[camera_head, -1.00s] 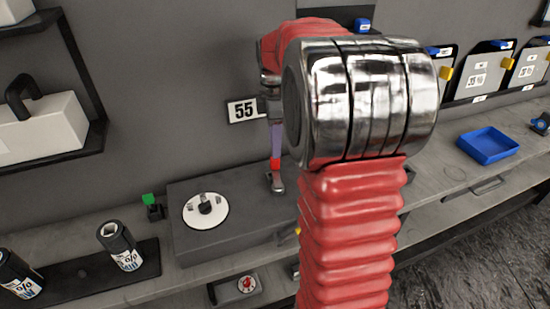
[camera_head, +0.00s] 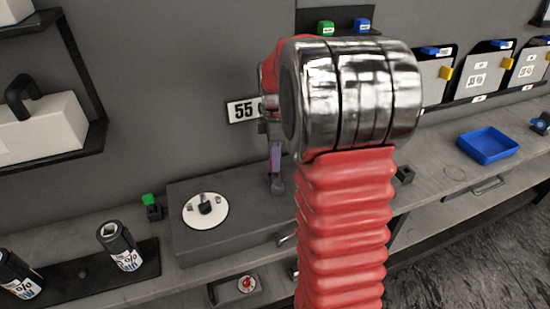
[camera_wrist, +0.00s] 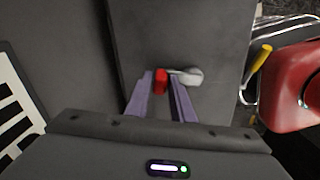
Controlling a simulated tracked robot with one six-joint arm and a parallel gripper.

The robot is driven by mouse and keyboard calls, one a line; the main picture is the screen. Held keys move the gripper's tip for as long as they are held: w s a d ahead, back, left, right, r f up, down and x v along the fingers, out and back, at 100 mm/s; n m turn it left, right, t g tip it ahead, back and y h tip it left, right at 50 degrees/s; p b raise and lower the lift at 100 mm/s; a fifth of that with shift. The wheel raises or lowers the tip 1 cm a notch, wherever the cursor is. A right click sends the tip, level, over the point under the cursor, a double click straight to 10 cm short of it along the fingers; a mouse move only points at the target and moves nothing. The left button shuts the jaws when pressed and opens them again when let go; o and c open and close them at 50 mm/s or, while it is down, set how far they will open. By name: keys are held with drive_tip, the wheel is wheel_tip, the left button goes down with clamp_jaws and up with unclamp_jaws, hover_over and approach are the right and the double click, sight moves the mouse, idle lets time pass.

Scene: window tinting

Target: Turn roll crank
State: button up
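The roll crank has a red handle (camera_wrist: 161,80) and a grey metal arm and hub (camera_wrist: 188,76) on the dark box, seen in the wrist view. In the head view only its grey metal part (camera_head: 277,185) shows below my gripper; the red handle is hidden there. My gripper (camera_wrist: 161,77) has its two purple fingers apart, with the red handle between or just beyond their tips. I cannot tell whether either finger touches it. In the head view my gripper (camera_head: 275,160) is partly hidden behind my arm.
The dark box (camera_head: 240,240) carries a white dial (camera_head: 205,210). Film rolls (camera_head: 120,246) stand at left. A "55" sign (camera_head: 243,110) is on the wall behind. A blue tray (camera_head: 487,145) sits on the bench at right.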

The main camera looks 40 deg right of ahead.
clamp_jaws()
